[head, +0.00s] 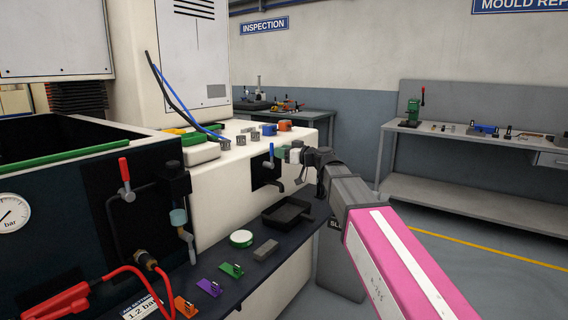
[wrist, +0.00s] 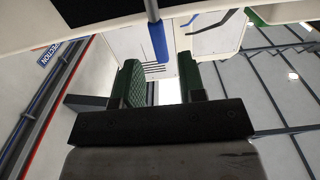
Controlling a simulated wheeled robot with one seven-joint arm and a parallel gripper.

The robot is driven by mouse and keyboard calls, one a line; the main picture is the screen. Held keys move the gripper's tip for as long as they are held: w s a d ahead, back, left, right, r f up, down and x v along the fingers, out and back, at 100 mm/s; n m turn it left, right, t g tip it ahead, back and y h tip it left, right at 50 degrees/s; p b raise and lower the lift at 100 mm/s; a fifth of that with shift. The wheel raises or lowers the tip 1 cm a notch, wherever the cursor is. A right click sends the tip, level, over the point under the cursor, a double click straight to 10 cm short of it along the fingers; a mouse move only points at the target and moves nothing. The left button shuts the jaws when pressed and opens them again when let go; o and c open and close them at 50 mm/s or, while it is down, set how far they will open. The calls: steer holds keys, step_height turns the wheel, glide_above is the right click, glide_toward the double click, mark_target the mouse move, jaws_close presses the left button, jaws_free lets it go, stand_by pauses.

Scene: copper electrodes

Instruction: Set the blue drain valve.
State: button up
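The blue drain valve (head: 269,157) is a small lever with a blue grip on a metal stem, at a black plate on the front of the cream machine. Its grip points roughly upward in the head view. My gripper (head: 287,154) is just to the right of it, with its fingertips towards the grip. In the wrist view the blue grip (wrist: 158,40) lies beyond the two green-padded fingers of my gripper (wrist: 160,78), in line with the gap between them. The fingers are apart with nothing between them. I cannot tell how near the tips are to the grip.
A black tray (head: 287,214) sits on the dark shelf below the valve. A red-handled lever (head: 125,172) and a pressure gauge (head: 13,213) are on the left. A grey bin (head: 341,262) stands below my arm.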

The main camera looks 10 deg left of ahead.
steer(key=shift+x, duration=1.95)
steer(key=shift+w+a, duration=0.1)
steer(key=shift+a, duration=0.1)
jaws_close()
